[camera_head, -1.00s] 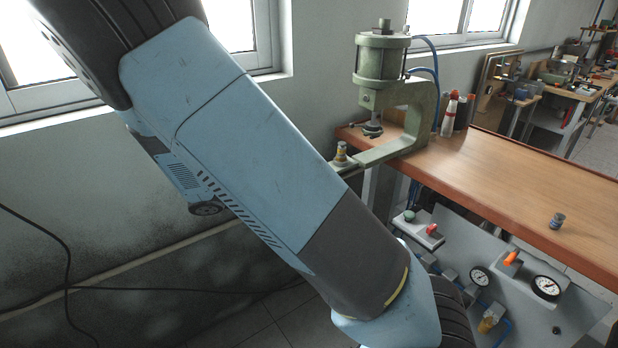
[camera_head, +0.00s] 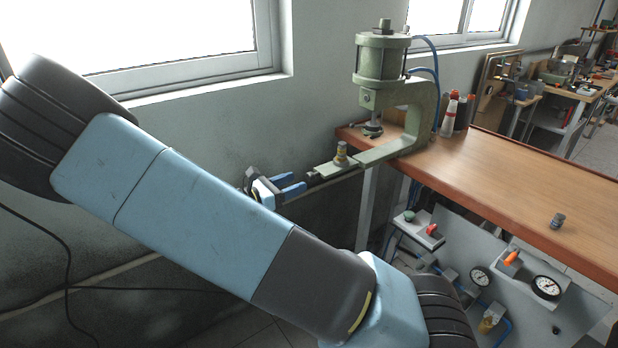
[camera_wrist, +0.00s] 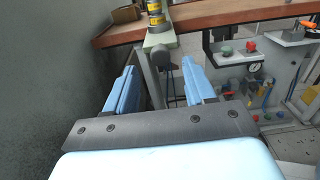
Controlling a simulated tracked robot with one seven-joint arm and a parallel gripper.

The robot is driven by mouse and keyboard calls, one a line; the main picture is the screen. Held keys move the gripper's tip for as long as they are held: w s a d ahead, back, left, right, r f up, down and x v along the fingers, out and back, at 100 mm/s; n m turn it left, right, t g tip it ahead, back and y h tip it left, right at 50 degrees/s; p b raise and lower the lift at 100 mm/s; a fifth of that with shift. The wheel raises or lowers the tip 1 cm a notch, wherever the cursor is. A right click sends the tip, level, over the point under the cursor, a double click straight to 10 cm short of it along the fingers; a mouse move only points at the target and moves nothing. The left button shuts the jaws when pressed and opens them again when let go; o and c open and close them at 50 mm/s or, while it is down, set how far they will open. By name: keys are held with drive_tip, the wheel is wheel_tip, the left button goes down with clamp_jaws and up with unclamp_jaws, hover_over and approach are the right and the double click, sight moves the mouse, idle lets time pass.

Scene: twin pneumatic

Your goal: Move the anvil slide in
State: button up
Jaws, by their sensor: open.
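The green press (camera_head: 383,75) stands at the near-left end of the workbench. Its anvil slide (camera_head: 331,167) reaches out to the left past the bench edge, with a dark round knob (camera_head: 312,176) at its outer end. A small part with a yellow band (camera_head: 341,152) stands upright on the slide, left of the ram. My gripper (camera_head: 297,184) is open, its blue fingers pointing at the slide's outer end. In the wrist view the knob (camera_wrist: 164,57) appears between and beyond the fingertips (camera_wrist: 160,66). Nothing is held; I cannot tell the exact distance to the knob.
The wooden workbench (camera_head: 510,185) carries bottles (camera_head: 455,113) behind the press and a small grey part (camera_head: 557,221) at right. The wall and window are close on the left.

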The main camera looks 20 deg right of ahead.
sight(308, 177)
drive_tip(key=x, duration=0.6)
drive_tip(key=shift+d, duration=0.3)
clamp_jaws()
idle(0.5)
